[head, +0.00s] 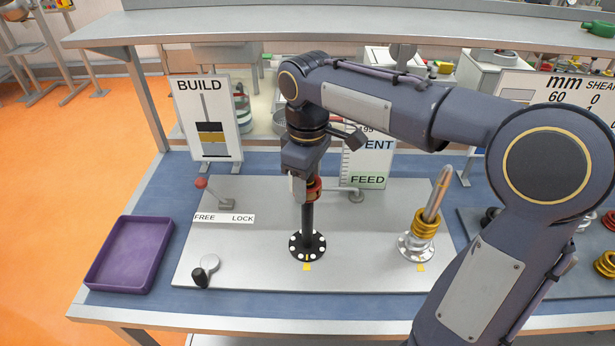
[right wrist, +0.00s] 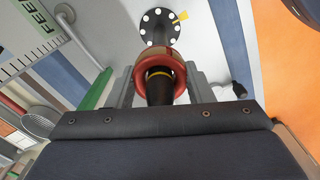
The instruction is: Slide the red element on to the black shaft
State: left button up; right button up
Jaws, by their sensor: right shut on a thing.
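The black shaft (head: 307,218) stands upright on its dark round flange (head: 294,246) on the pale plate. My right gripper (head: 303,187) is at the upper part of this shaft, shut on the red element (head: 316,190). In the right wrist view the red element (right wrist: 145,70) sits between the two fingers (right wrist: 158,82). The black shaft (right wrist: 160,93), with a yellow band, shows through its opening, so the element appears to be around the shaft, well above the flange (right wrist: 157,27). My left gripper is not in view.
A tilted silver shaft (head: 437,190) with gold rings (head: 425,223) stands to the right. A FREE/LOCK lever (head: 226,203) and a black-handled crank (head: 205,270) are left. A purple tray (head: 108,278) sits at the far left. A BUILD sign (head: 209,120) stands behind.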

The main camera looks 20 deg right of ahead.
jog(key=shift+f+b, duration=0.45)
jog(key=shift+f, duration=0.35)
jog(key=o, duration=1.3)
jog(key=shift+r, duration=0.15)
jog(key=shift+c, duration=0.2)
jog(key=shift+r, duration=0.1)
notch_tip(320, 180, up, 8)
jog(key=shift+f+p, duration=0.2)
jog(key=shift+p, duration=0.1)
